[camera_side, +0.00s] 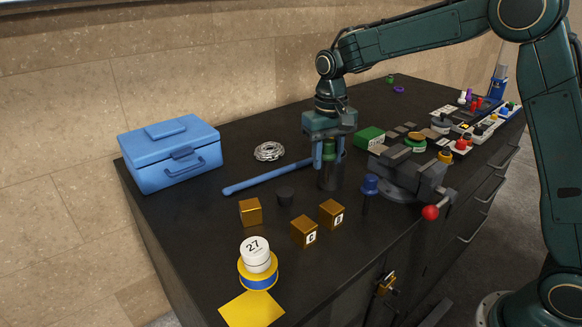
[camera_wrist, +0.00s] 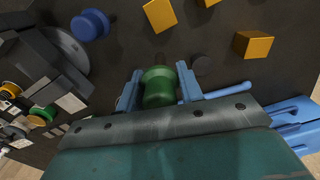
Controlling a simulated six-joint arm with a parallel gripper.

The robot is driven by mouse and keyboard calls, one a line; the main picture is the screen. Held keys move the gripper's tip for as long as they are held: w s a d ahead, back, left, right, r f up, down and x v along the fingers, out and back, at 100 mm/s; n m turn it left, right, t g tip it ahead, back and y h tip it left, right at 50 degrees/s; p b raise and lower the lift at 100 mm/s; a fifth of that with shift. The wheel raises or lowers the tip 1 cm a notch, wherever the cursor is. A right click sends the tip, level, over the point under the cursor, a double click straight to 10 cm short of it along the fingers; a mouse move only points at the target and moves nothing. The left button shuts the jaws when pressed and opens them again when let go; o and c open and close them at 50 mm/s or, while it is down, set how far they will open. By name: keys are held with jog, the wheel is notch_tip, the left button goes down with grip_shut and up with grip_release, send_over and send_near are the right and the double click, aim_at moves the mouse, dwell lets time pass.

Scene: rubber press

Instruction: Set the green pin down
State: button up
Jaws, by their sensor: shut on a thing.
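The green pin (camera_side: 329,148) is held between the two blue fingers of my gripper (camera_side: 324,160), above the dark worktop. In the wrist view the green pin (camera_wrist: 158,85) sits between the fingertips (camera_wrist: 159,88), its flanged head toward the camera. Directly below it in the side view is a dark grey cylindrical shape (camera_side: 329,178); I cannot tell whether this is part of the pin or a separate piece, nor whether it touches the worktop. A blue pin (camera_side: 370,185) stands to the right, in front of the vise.
The grey vise (camera_side: 405,176) with a red-knobbed handle is close on the right. A blue bar (camera_side: 265,178) and a short black cylinder (camera_side: 285,195) lie left. Gold cubes (camera_side: 303,232) stand in front. A blue toolbox (camera_side: 170,155) is at far left. Bare worktop (camera_side: 205,215) lies left of the cubes.

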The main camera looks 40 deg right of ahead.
jog(key=a+r+n, duration=0.5)
jog(key=a+r, duration=0.7)
jog(key=r, duration=0.1)
notch_tip(320, 180, down, 16)
jog(key=shift+s, duration=0.15)
jog(key=shift+a+f, duration=0.1)
jog(key=shift+f, duration=2.1)
jog(key=shift+f, duration=0.15)
jog(key=o, duration=1.1)
jog(key=shift+o, duration=0.2)
